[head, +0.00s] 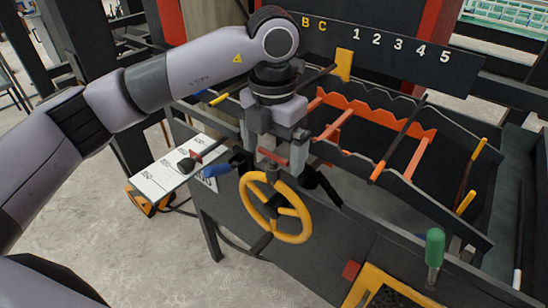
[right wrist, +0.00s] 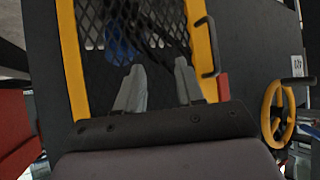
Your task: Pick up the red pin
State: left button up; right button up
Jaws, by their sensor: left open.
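A short red pin (head: 272,157) shows in the head view, just above the yellow handwheel. My left gripper (head: 274,150) points down over it, with the fingers apart and the red pin between them in the picture. I cannot tell whether a finger touches it. Part of the pin is hidden by the gripper. My right gripper (right wrist: 159,64) shows only in the right wrist view. Its two grey fingers are apart and empty, in front of a mesh panel.
The yellow handwheel (head: 303,213) stands close below my left gripper. An orange toothed rack (head: 372,113) and dark frame lie to the right. A green-handled tool (head: 434,247) stands at front right. A yellow-framed mesh door (right wrist: 72,62) and a red block (right wrist: 223,87) are near my right gripper.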

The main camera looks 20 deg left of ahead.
pick_arm(q)
jog(key=shift+w+a+f+p, duration=0.1)
jog(key=shift+w+f+p, duration=0.1)
jog(key=shift+f, duration=1)
jog(key=shift+w+f+p, duration=0.1)
jog(key=shift+f+p, duration=0.05)
jog(key=shift+f, duration=1)
jog(key=shift+c, duration=0.3)
jog(key=shift+r, duration=0.15)
jog(key=c, duration=1.2)
